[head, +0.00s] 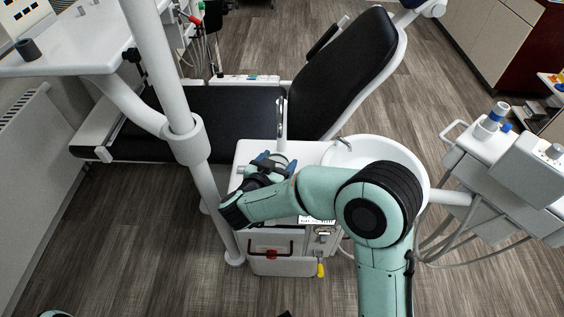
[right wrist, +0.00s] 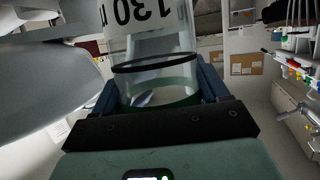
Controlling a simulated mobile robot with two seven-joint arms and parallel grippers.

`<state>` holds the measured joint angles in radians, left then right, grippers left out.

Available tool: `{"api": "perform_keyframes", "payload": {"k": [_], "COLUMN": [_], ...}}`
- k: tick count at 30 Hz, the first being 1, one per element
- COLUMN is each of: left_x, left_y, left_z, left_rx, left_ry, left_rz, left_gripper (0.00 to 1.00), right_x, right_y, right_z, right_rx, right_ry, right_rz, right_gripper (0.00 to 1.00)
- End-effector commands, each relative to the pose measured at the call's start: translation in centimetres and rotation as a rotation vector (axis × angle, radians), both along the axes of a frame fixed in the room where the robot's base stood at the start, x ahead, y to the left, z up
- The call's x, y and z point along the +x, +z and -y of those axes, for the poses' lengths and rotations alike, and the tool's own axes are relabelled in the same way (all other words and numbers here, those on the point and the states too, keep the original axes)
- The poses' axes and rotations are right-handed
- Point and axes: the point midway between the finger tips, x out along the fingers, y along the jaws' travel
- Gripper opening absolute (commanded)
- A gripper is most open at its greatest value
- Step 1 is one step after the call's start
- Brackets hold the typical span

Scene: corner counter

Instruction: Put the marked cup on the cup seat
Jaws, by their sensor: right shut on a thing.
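My right gripper (head: 268,163) is over the left part of the white basin unit's top (head: 306,150). In the right wrist view its two blue fingers (right wrist: 158,88) are shut on a see-through cup (right wrist: 155,78) with a dark ring and a green band. The figures "130" show upside down just above the ring; I cannot tell whether they are printed on the cup. In the head view the gripper and arm mostly hide the cup. I cannot make out the cup seat; the gripper covers part of the unit's top near the upright metal spout (head: 281,115). My left gripper is not in view.
A white round bowl (head: 408,158) with a curved tap (head: 343,142) is right of the gripper. A white pole (head: 170,95) stands close on the left. A black reclining chair (head: 345,70) lies behind. An instrument console (head: 500,170) is at the right.

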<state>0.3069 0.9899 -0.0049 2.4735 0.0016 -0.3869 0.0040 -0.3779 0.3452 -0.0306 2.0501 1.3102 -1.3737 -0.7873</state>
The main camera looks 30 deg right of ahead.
Motion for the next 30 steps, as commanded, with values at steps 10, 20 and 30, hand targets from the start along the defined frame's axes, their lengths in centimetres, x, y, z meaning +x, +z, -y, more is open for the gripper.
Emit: {"api": "perform_keyframes", "payload": {"k": [10, 20, 30], "left_x": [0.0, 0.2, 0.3], "left_y": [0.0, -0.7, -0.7], "left_z": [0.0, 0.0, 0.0], "left_rx": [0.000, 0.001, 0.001], "left_ry": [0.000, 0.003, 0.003], "left_rz": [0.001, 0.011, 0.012], "left_gripper": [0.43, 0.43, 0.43], "right_x": [1.9, 1.9, 1.9], "right_y": [0.0, -3.6, -3.9], "right_z": [2.6, 2.4, 2.4], "right_rx": [0.000, 0.000, 0.000], "right_ry": [-0.002, 0.001, 0.001], "right_rz": [0.000, 0.000, 0.000], "right_gripper": [0.44, 0.44, 0.87]}}
